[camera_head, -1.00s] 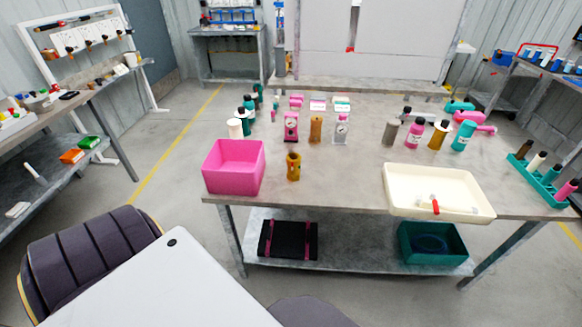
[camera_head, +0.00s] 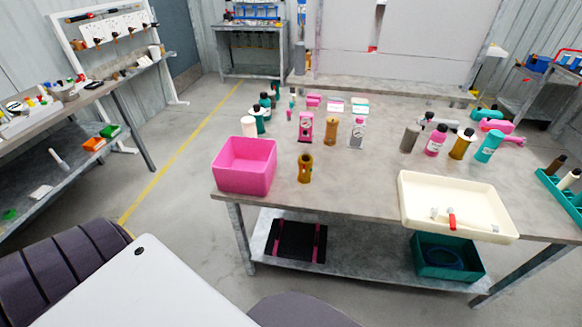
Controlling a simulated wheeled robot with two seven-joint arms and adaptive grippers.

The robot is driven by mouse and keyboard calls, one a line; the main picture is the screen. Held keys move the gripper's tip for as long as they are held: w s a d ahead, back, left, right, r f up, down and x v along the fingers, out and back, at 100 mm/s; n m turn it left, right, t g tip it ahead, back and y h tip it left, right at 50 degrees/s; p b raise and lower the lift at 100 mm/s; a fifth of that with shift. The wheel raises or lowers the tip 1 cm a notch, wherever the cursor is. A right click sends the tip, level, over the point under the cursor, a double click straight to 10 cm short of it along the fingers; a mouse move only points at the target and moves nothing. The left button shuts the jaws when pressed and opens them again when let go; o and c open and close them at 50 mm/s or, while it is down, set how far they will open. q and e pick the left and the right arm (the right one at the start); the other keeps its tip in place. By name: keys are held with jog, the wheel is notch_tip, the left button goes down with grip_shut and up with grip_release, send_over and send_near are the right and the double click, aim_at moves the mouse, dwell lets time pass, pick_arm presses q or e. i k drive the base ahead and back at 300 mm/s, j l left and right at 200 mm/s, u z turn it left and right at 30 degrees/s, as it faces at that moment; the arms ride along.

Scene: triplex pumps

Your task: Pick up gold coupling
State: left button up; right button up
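A gold coupling (camera_head: 305,167) stands upright on the grey table, just right of the pink bin. It is a short gold-brown cylinder with a dark opening at its top. A taller, lighter brown cylinder (camera_head: 331,130) stands behind it. Neither of my grippers shows in the head view; only parts of my own body fill the lower left.
The pink bin (camera_head: 244,166) stands at the table's left front corner. A cream tray (camera_head: 409,211) with a red-handled part sits at the right front. Bottles and gauges stand further back. The tabletop (camera_head: 350,180) between coupling and tray is clear.

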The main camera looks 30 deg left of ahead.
aim_at(304, 176)
jog(key=i+u, duration=0.1)
jog(key=u, duration=0.3)
jog(key=i+l+u, duration=0.1)
jog(key=u, duration=0.3)
jog(key=i+l+u, duration=0.1)
jog(key=u, duration=0.3)
jog(key=l, duration=0.1)
